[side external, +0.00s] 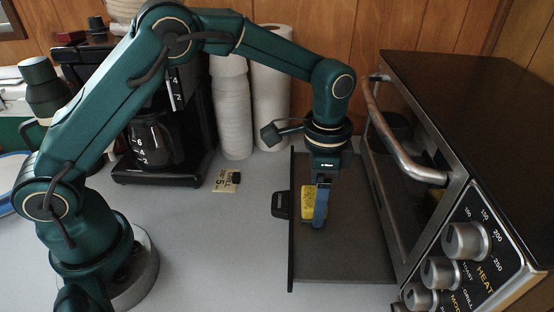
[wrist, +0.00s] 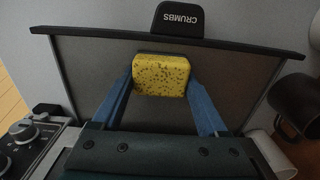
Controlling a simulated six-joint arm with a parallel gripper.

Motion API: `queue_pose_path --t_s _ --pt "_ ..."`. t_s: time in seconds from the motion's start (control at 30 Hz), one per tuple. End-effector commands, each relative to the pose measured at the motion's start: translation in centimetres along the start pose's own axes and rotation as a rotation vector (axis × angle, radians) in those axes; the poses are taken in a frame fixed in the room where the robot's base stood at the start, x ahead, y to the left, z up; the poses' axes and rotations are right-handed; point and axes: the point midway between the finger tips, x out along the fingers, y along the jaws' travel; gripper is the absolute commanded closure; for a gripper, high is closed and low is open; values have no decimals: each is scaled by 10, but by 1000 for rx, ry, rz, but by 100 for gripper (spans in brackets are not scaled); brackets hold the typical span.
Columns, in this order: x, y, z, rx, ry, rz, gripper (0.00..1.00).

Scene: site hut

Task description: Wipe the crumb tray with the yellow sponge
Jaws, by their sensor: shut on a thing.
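The yellow sponge (wrist: 161,75) is speckled with dark spots and is between the two blue fingers of my gripper (wrist: 160,84) in the wrist view. In the side view the sponge (side external: 308,203) is partly hidden by the near finger of my gripper (side external: 316,210). My gripper is shut on it and points down over the tray. The dark crumb tray (side external: 345,255) is pulled out from under the toaster oven. I cannot tell whether the sponge touches the tray.
The toaster oven (side external: 470,110), with a bar handle and knobs, stands at the right. A coffee maker with a glass jug (side external: 157,140), stacked white cups (side external: 231,110) and a paper roll (side external: 270,90) stand behind. A small note (side external: 226,182) lies on the counter.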

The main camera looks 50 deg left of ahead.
Motion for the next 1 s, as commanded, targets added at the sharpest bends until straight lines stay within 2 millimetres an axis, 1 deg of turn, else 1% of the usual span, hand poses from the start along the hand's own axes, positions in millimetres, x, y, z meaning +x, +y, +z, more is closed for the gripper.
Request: queue_pose_path --t_s 0.1,0.9,0.97,1.0 --pt "1 -12 1 -3 0 -1 84" --pt "1 -84 1 -2 0 -1 84" --pt "-4 -83 0 0 0 -1 84" --pt "-17 -83 -1 0 6 -5 84"
